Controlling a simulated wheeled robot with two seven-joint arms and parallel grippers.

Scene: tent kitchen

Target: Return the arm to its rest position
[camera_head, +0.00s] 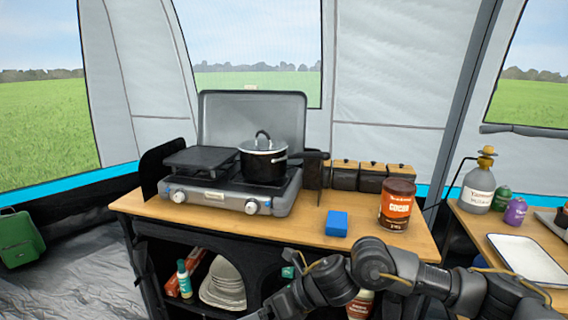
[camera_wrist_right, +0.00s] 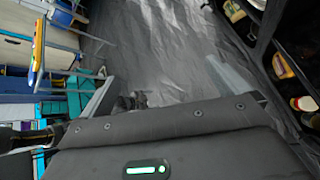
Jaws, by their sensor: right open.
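My right arm (camera_head: 385,268) comes in from the lower right of the head view and reaches left across the front of the wooden-topped kitchen stand (camera_head: 290,228). It bends down at its left end, where my right gripper (camera_head: 262,313) is at the bottom edge and mostly cut off. Nothing is seen held in it. The right wrist view looks down over the grey tent floor (camera_wrist_right: 160,60) and a dark panel with a green light (camera_wrist_right: 147,170), which seems to be my own body. My left arm and gripper are in neither view.
A camp stove (camera_head: 230,190) with a black pot (camera_head: 263,160) stands on the stand. A blue block (camera_head: 337,223) and a brown can (camera_head: 397,204) sit near the arm. A side table with a white tray (camera_head: 528,258) is at right.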

